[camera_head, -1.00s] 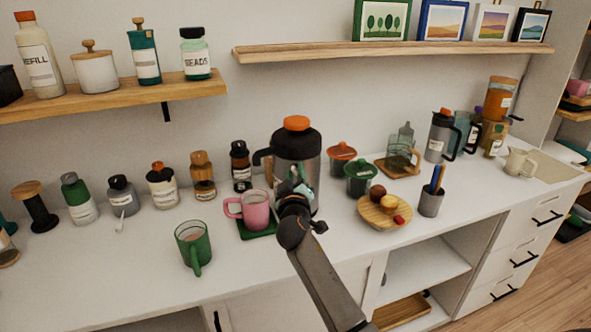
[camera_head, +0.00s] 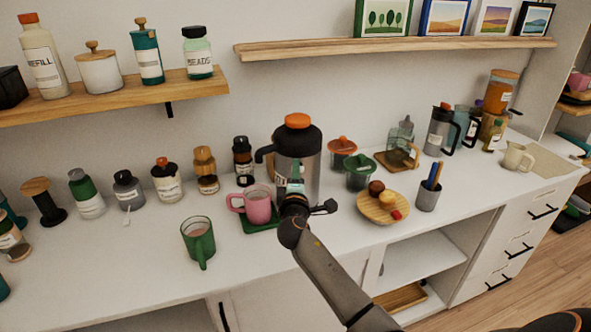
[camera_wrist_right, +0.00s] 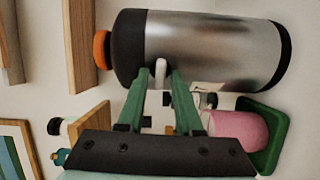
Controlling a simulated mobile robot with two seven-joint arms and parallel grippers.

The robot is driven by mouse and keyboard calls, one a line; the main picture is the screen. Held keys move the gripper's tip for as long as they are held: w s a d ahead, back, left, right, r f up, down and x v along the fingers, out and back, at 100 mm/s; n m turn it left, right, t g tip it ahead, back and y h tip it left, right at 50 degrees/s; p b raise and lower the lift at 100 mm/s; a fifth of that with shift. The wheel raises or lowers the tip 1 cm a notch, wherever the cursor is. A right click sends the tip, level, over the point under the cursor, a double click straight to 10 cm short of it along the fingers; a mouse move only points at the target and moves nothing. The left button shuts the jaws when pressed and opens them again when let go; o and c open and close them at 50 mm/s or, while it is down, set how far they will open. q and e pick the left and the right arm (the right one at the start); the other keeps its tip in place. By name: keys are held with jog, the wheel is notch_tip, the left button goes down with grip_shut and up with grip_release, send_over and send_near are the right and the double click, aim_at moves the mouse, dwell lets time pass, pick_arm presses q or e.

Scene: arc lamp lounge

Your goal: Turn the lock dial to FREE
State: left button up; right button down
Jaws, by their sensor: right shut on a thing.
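A large steel flask (camera_head: 312,172) with a black top and an orange cap stands on the counter. It lies sideways across the right wrist view (camera_wrist_right: 215,48). My right gripper (camera_head: 296,178) is at the flask's front. In the right wrist view its green fingers (camera_wrist_right: 164,74) are shut on a small pale piece, seemingly the lock dial (camera_wrist_right: 160,70), on the flask's front. The fingers hide most of this piece, and no FREE mark is readable. My left gripper is not in view.
A pink mug (camera_head: 258,206) on a green coaster (camera_head: 262,225) stands close left of the gripper. A green mug (camera_head: 198,240) is nearer the front. The counter's front left is clear.

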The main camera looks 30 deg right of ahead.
jog(key=shift+r+n, duration=0.1)
jog(key=shift+n, duration=0.3)
jog(key=c, duration=0.9)
grip_release()
jog(key=v, duration=1.2)
jog(key=shift+s+a, duration=0.1)
jog(key=shift+s, duration=0.1)
